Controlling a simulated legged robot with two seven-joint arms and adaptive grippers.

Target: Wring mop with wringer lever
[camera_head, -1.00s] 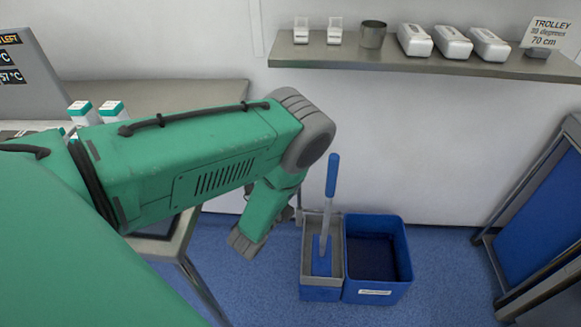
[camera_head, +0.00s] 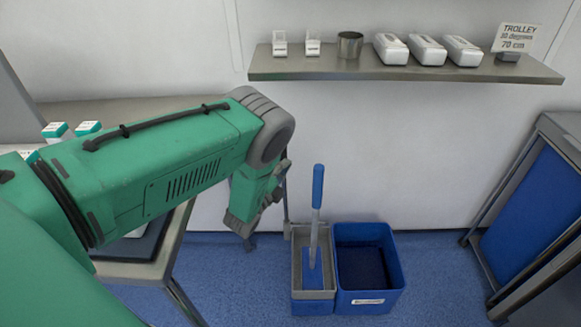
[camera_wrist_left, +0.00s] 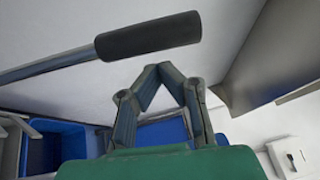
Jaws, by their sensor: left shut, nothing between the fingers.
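The wringer lever, a thin grey bar with a black grip (camera_wrist_left: 150,38), crosses the upper left of the left wrist view. My left gripper (camera_wrist_left: 157,70) is shut and empty, its fingertips just below the grip in that picture; I cannot tell the gap in depth. The mop (camera_head: 316,210), with a blue handle top and grey shaft, stands slightly tilted in the grey wringer compartment (camera_head: 298,262) of the bucket. A blue bucket (camera_head: 395,272) adjoins it on the right. My right gripper is out of view.
A metal shelf (camera_head: 400,71) on the wall holds white boxes, a metal cup (camera_head: 350,45) and a trolley sign (camera_head: 515,38). A steel table (camera_head: 150,270) stands left. A blue-panelled trolley (camera_head: 530,210) stands right. Floor is clear between bucket and trolley.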

